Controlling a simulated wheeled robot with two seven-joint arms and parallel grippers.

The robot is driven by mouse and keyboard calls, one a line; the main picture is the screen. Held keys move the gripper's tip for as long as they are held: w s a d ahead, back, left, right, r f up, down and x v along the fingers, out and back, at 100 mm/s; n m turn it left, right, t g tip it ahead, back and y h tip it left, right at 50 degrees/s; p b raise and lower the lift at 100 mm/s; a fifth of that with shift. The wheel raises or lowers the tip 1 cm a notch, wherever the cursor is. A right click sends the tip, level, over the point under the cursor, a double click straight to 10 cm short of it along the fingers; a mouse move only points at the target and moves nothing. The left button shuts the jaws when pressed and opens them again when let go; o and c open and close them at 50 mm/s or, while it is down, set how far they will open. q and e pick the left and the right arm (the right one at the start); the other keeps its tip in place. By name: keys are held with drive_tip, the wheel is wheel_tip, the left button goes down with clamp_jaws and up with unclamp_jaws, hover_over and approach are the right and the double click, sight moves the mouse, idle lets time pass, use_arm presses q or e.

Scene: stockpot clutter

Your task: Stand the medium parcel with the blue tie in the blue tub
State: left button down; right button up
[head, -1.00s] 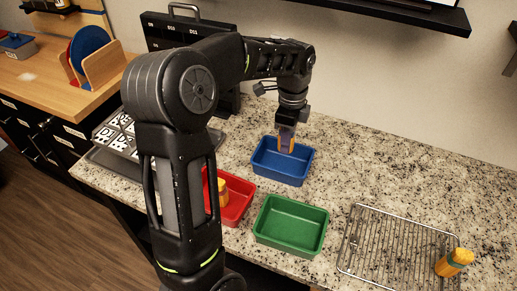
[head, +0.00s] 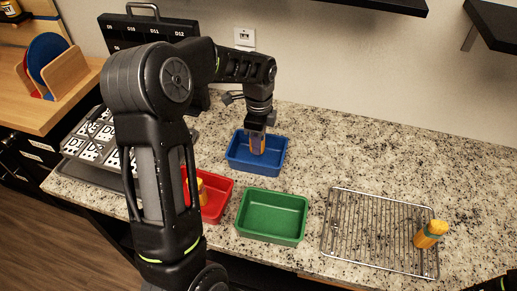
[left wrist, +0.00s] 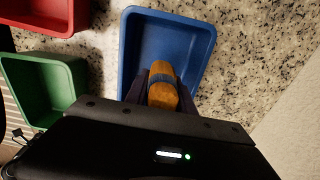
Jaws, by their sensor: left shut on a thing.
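The medium parcel, orange-brown with a blue tie, is held upright by my left gripper; the parcel (head: 257,146) shows below the jaws in the head view. In the left wrist view the parcel (left wrist: 162,92) shows its blue band between the fingers. My left gripper (head: 258,133) is shut on it, over the blue tub. The blue tub (head: 240,163) surrounds the parcel's lower end in the head view; whether the parcel touches the floor I cannot tell. The blue tub also shows in the left wrist view (left wrist: 133,45). My right gripper is not in view.
A red tub (head: 222,203) with an orange item (head: 202,192) and an empty green tub (head: 272,212) stand nearby. A wire rack (head: 365,235) bears an orange item with a green band (head: 431,234). The counter right of the blue tub is clear.

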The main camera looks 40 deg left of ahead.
use_arm(q)
drive_tip(key=shift+f+p, duration=0.3)
drive_tip(key=shift+f, duration=1.6)
drive_tip(key=shift+f, duration=0.1)
drive_tip(key=c, duration=1.1)
unclamp_jaws()
drive_tip(key=shift+o, duration=0.2)
wheel_tip(320, 180, up, 12)
drive_tip(key=shift+r+b, duration=0.15)
drive_tip(key=shift+b, duration=0.45)
